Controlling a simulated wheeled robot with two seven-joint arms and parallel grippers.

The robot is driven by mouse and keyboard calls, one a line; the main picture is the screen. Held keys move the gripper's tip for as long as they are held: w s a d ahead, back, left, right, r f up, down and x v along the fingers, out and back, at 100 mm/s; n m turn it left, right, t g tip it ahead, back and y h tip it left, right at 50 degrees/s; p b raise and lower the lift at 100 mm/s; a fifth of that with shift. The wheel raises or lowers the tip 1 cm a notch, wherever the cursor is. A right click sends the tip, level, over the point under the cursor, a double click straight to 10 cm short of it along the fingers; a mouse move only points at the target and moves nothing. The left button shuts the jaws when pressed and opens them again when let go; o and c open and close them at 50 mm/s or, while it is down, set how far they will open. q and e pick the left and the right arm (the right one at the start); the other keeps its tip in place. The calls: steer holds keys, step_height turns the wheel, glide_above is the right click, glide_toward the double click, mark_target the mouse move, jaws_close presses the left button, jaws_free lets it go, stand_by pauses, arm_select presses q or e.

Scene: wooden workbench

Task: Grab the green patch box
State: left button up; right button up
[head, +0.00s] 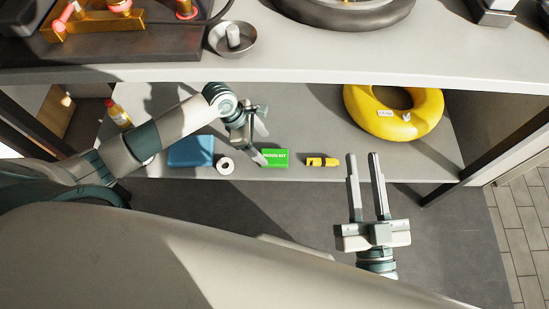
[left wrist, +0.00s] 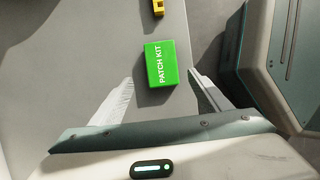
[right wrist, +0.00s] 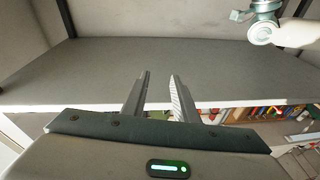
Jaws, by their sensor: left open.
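The green patch box (head: 275,158), marked PATCH KIT, lies on the lower shelf near its front edge. In the left wrist view the patch box (left wrist: 160,64) lies ahead of and between the fingers, just beyond their tips. My left gripper (head: 260,146) is open and empty, close beside the box on its left. It also shows in the left wrist view (left wrist: 160,82). My right gripper (head: 364,155) is open and empty, in front of the shelf and to the right of the box. It also shows in the right wrist view (right wrist: 160,74).
On the lower shelf (head: 300,115) are a blue box (head: 190,152), a white roll (head: 225,165), a yellow-black item (head: 322,161), a yellow ring (head: 378,122) and a bottle (head: 117,112). The upper bench top (head: 330,62) overhangs the shelf.

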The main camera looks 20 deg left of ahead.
mark_target(271, 156)
arm_select(q)
steer(key=shift+d+f, duration=0.15)
steer(key=shift+f, duration=0.3)
arm_select(e)
steer(key=shift+s+r, duration=0.15)
steer(key=shift+r, duration=0.25)
steer(key=shift+t, duration=0.3)
arm_select(q)
steer(key=shift+d+f, duration=0.25)
steer(key=shift+f, duration=0.3)
steer(key=b+x, duration=0.1)
steer(key=x, duration=0.1)
steer(key=shift+d+f, duration=0.2)
steer(key=shift+f, duration=0.15)
steer(key=shift+d+f, duration=0.2)
steer(key=shift+f, duration=0.35)
arm_select(e)
steer(key=shift+s+r+t+y, duration=0.15)
steer(key=shift+s+r+t, duration=0.25)
steer(key=shift+r, duration=0.25)
steer(key=shift+s+r+t+y, duration=0.2)
steer(key=shift+s+r+t, duration=0.2)
steer(key=shift+r, duration=0.3)
steer(key=shift+s+r+t+y, duration=0.15)
steer(key=shift+s+r+t, duration=0.25)
steer(key=shift+r, duration=0.25)
arm_select(q)
steer(key=c, duration=1.1)
